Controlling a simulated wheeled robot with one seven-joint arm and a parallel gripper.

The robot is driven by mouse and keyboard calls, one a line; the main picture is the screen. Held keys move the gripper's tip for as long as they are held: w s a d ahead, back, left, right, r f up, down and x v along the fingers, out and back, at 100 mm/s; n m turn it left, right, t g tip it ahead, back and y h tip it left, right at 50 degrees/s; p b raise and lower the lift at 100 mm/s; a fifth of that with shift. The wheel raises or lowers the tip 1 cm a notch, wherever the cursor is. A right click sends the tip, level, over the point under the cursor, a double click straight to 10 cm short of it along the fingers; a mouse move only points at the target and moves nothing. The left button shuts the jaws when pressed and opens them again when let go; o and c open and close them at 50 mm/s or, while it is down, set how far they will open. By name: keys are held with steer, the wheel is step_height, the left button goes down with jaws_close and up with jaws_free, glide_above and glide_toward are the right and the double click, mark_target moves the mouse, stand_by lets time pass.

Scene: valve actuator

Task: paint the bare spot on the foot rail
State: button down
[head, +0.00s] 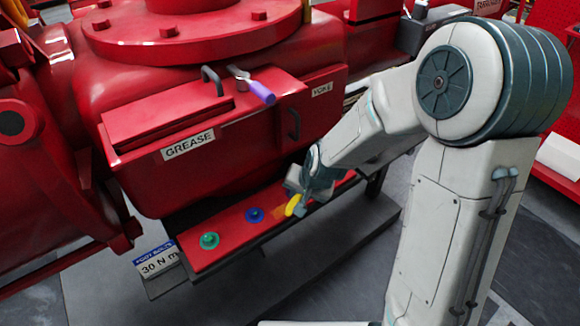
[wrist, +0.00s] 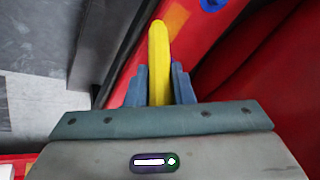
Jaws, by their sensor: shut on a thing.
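The foot rail (head: 232,231) is a long red strip low along the front of the red machine. It also shows in the wrist view (wrist: 128,76). An orange-brown patch (head: 278,212), which looks like the bare spot, lies on the rail; it also shows near the top of the wrist view (wrist: 178,18). My gripper (head: 300,203) is low over the rail, right of the patch. It is shut on a yellow stick (wrist: 158,62), whose tip points toward the patch. I cannot tell whether the tip touches the rail.
A blue round fitting (head: 255,215) and a green one (head: 209,240) sit on the rail, left of the patch. The red grease box (head: 205,118) overhangs the rail, with a purple-handled tool (head: 258,91) on top.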

step_height(320, 180, up, 3)
steer(key=shift+a+f+p, duration=0.1)
steer(key=shift+p, duration=0.5)
steer(key=shift+r+p, duration=1.95)
steer(key=shift+r, duration=0.6)
steer(key=shift+w+d+f, duration=0.1)
steer(key=shift+d, duration=0.1)
